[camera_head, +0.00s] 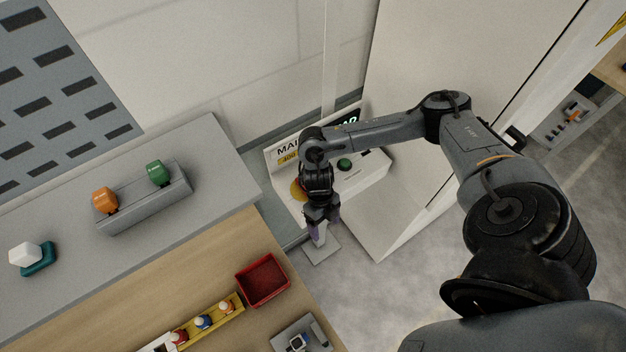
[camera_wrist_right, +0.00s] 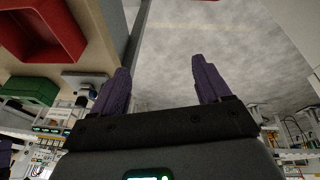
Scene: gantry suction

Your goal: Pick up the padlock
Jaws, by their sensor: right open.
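I cannot pick out the padlock for certain. Small red (camera_head: 180,337), blue (camera_head: 203,321) and orange (camera_head: 226,308) pieces with pale tops stand on a yellow strip on the wooden bench; they are too small to identify. A small blue-and-white object (camera_head: 297,342) lies in a grey tray near the bottom edge. My right gripper (camera_head: 321,222) points down beyond the bench edge, in front of the lettered panel box (camera_head: 372,172). In the right wrist view its purple fingers (camera_wrist_right: 162,85) are apart with nothing between them. My left gripper does not show.
A red bin (camera_head: 263,279) stands on the bench near its right edge. A grey block (camera_head: 150,207) with orange and green pieces sits on the grey shelf, left of it a white-and-teal object (camera_head: 33,258). A pale cabinet (camera_head: 430,60) stands behind my right arm.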

